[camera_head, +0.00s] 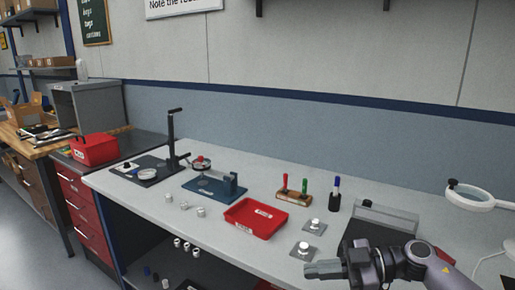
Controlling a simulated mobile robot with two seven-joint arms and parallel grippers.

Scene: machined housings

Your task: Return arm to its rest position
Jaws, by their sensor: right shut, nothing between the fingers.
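My right gripper (324,269) is shut and empty. It points left over the front edge of the grey workbench (150,205), in the lower right of the head view. Its arm (405,262) comes in from the lower right and covers part of a dark flat item on the bench. My left gripper and left arm are not in view.
A red tray (255,218), a blue fixture (214,187), a wooden tool holder (294,196) and two small plates with white knobs (314,226) stand on the bench. A ring lamp (470,197) is at the right. Several small metal parts (185,206) lie left of the tray.

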